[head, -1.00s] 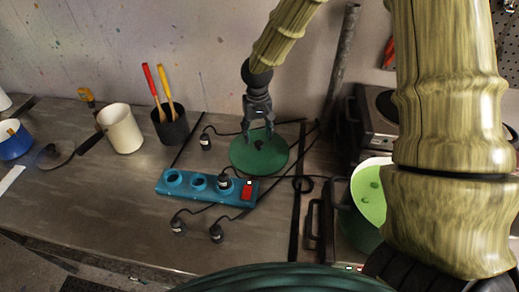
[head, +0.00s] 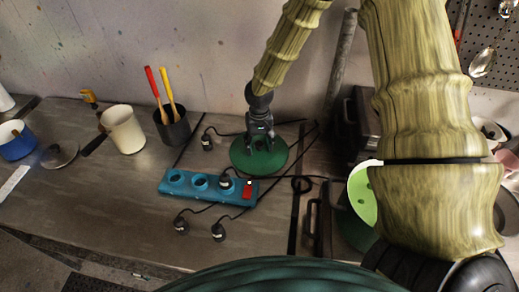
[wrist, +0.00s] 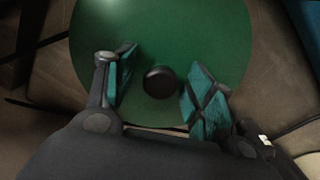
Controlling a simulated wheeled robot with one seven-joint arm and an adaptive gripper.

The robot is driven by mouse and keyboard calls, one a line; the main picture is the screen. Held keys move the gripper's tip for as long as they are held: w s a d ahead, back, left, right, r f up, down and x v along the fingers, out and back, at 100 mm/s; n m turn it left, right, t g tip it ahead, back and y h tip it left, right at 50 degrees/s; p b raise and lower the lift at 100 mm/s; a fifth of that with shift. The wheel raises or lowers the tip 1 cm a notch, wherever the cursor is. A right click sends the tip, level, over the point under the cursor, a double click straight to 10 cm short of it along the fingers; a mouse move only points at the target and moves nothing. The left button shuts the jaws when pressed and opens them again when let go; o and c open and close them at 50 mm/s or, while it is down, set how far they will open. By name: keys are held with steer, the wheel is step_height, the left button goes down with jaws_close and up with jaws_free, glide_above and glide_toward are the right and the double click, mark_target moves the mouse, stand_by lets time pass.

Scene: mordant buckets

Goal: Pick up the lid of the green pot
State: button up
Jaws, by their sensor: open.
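The green lid (head: 272,160) lies flat on the worktop behind the blue power strip. Its round black knob (wrist: 159,81) shows in the wrist view. My gripper (head: 262,147) is over the lid, pointing down. In the wrist view my gripper (wrist: 157,91) is open, with one teal-padded finger on each side of the knob and gaps between. The green pot (head: 357,230) stands at the right, largely hidden behind my arm.
The blue power strip (head: 201,186) with plugs and black cables lies just in front of the lid. A black utensil cup (head: 172,127), a white cup (head: 123,130) and a blue pot (head: 17,141) stand to the left. A dark stove stands at the right.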

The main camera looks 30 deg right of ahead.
jaws_close()
stand_by(0.3)
